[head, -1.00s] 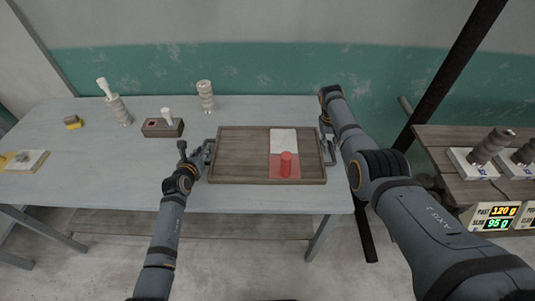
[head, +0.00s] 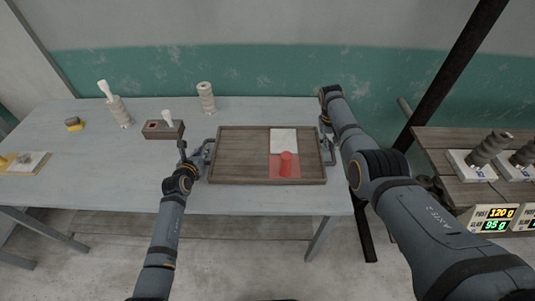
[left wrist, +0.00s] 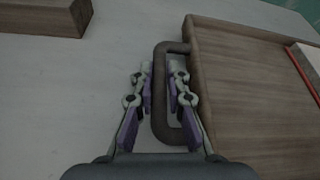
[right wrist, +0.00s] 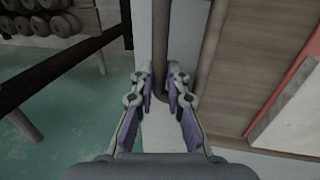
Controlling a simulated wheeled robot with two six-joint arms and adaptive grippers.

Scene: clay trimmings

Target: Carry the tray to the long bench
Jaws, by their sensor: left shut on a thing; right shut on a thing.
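The brown wooden tray (head: 240,157) is in the middle of the head view, over the right end of the long grey bench (head: 85,165). I cannot tell whether it touches the bench top. It carries a white sheet (head: 283,141), a red sheet (head: 277,174) and an upright red cylinder (head: 286,163). My left gripper (head: 207,149) is shut on the tray's left handle (left wrist: 188,132), its fingers on both sides of the bar. My right gripper (head: 327,142) is shut on the right handle (right wrist: 160,45). The tray looks about level.
On the bench, left of the tray, stand a brown block (head: 157,133) with a white piece, two stacked columns (head: 120,112) (head: 207,99), a yellow sponge (head: 73,126) and a yellow-edged board (head: 25,168). Right is a wooden bench (head: 450,150) with scales (head: 470,168) and lit displays (head: 493,218).

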